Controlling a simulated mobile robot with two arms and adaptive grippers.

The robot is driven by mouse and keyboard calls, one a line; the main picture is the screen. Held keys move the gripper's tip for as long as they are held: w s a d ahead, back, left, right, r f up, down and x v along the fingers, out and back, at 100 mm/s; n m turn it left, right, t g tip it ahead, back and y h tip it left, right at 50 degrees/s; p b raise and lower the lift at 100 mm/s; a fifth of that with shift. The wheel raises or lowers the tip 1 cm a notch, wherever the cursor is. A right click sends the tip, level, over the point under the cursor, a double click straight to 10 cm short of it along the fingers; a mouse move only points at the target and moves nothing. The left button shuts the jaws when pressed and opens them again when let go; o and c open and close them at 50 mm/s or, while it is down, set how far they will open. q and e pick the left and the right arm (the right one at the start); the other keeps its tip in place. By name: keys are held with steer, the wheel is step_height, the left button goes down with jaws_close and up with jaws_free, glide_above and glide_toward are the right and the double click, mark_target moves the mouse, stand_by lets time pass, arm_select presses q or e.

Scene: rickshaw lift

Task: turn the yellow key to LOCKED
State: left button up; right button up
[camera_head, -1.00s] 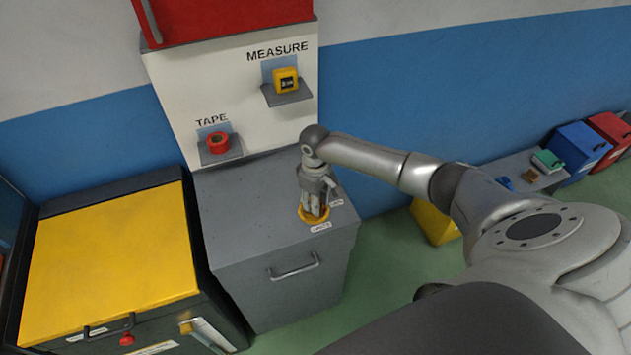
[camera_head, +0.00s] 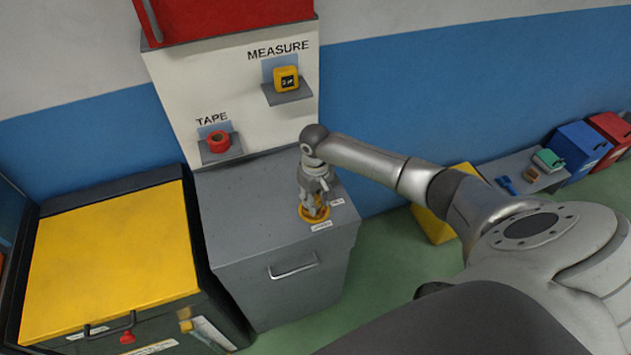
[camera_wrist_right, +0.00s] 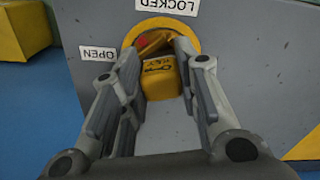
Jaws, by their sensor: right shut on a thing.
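The yellow key (camera_wrist_right: 161,77) shows in the right wrist view between the fingers of my right gripper (camera_wrist_right: 158,95), with a dark key mark on its face. My right gripper (camera_head: 314,208) is shut on it and points down at the grey cabinet top. A round yellow plate (camera_wrist_right: 186,30) surrounds the key's place, with a red spot on its left part; the plate's rim also shows in the head view (camera_head: 303,214). The LOCKED label (camera_wrist_right: 167,5) is at the plate's upper edge in the wrist view; the OPEN label (camera_wrist_right: 97,54) is to its left. My left gripper is out of view.
The grey cabinet (camera_head: 240,225) has a front handle (camera_head: 293,270). A yellow-topped cabinet (camera_head: 110,250) stands at left. Behind is a board (camera_head: 175,85) with red tape (camera_head: 218,142) and a yellow measure (camera_head: 286,78) on shelves.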

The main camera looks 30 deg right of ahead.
steer(key=m, duration=0.3)
steer(key=shift+a+m, duration=0.1)
steer(key=shift+m, duration=0.8)
steer(key=shift+w+m, duration=0.1)
steer(key=shift+m, duration=1.1)
steer(key=shift+a, duration=0.1)
steer(key=shift+m, duration=0.6)
steer(key=o, duration=1.1)
